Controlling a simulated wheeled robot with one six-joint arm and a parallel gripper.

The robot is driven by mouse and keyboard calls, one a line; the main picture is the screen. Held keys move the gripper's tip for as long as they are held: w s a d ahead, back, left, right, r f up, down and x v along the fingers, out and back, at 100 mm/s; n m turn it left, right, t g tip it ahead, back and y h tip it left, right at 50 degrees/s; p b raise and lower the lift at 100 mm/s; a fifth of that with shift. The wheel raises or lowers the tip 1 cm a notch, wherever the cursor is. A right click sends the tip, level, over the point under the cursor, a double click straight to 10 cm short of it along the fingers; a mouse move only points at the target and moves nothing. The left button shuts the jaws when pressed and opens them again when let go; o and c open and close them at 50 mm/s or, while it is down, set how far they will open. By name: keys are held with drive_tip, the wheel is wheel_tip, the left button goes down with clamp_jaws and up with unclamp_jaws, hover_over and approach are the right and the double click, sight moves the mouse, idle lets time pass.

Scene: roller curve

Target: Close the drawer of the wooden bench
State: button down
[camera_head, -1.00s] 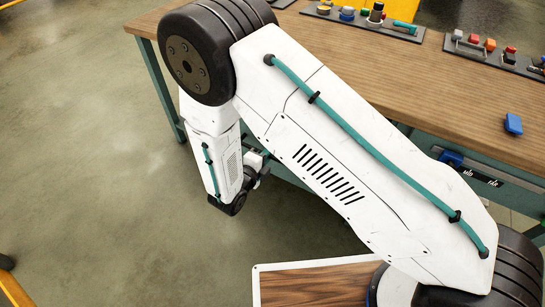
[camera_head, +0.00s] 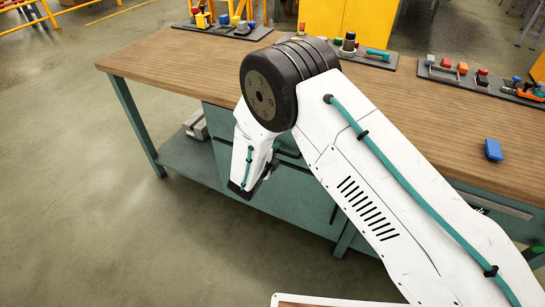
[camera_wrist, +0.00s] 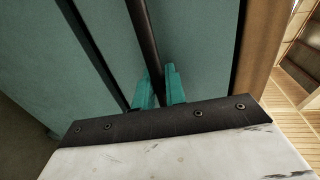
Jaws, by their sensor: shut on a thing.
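The wooden bench (camera_head: 200,72) has a brown top and teal cabinet fronts below it. In the wrist view a teal drawer front (camera_wrist: 200,45) lies under the wooden top edge (camera_wrist: 262,45), with a long dark bar handle (camera_wrist: 146,35) on it. My gripper (camera_wrist: 160,82) has its two teal fingers on either side of this bar, shut on it. In the head view my gripper (camera_head: 270,165) is at the bench front, mostly hidden by my own arm. How far the drawer stands out cannot be told.
A blue block (camera_head: 493,150) lies on the bench top at the right. Trays with small coloured parts (camera_head: 228,28) stand along its back edge. Grey items (camera_head: 196,125) sit on the lower shelf at the left. The floor to the left is clear.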

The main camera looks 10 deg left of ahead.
drive_tip(key=shift+w+r, duration=0.1)
drive_tip(key=shift+w, duration=0.4)
drive_tip(key=shift+d, duration=0.15)
drive_tip(key=c, duration=1.5)
unclamp_jaws()
drive_tip(key=shift+w, duration=0.1)
drive_tip(key=shift+c, duration=0.2)
drive_tip(key=v, duration=0.8)
